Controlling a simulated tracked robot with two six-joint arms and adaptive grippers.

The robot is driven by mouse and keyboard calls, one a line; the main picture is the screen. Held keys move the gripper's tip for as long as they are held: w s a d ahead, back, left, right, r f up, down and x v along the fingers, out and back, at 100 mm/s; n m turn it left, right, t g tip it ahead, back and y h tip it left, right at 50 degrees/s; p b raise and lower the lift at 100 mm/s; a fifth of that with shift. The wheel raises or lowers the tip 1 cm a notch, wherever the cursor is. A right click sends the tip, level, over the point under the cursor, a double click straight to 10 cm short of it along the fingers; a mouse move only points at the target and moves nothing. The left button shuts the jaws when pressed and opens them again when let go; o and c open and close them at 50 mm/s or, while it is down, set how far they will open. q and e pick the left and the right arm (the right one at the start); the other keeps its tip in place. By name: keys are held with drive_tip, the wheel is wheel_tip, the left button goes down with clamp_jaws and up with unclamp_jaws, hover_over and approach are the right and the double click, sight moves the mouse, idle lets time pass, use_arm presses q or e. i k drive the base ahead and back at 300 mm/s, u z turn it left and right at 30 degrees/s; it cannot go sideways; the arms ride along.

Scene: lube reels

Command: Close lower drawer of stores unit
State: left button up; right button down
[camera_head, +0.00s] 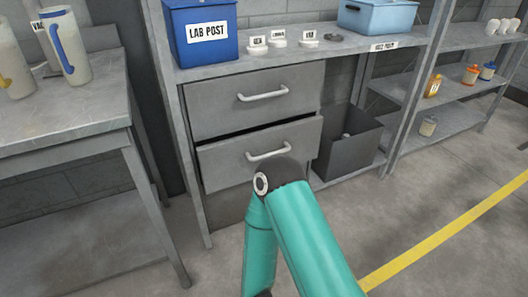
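The stores unit (178,100) is grey metal and has two drawers with pale bar handles. The lower drawer (225,163) stands partly out, with a dark gap along its top edge. Its handle (267,153) faces me. The upper drawer (212,103) looks shut. One of my teal arms is bent in front of the lower drawer, its dark joint overlapping the drawer's lower edge in the picture. I cannot tell if it touches the drawer. Neither gripper shows in the head view.
A blue LAB POST box (205,52), small labelled items and a light blue bin (377,17) stand on the unit's top. A dark open bin (347,150) sits right of the drawers. A grey bench (60,125) with jugs is at left. The floor at right is clear.

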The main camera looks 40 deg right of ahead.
sight(227, 161)
drive_tip(key=z, duration=0.05)
drive_tip(key=k, duration=0.4)
drive_tip(key=z, duration=0.55)
drive_tip(key=i, duration=0.2)
drive_tip(key=z, duration=1.4)
drive_tip(key=i, duration=0.5)
drive_tip(key=u, duration=1.85)
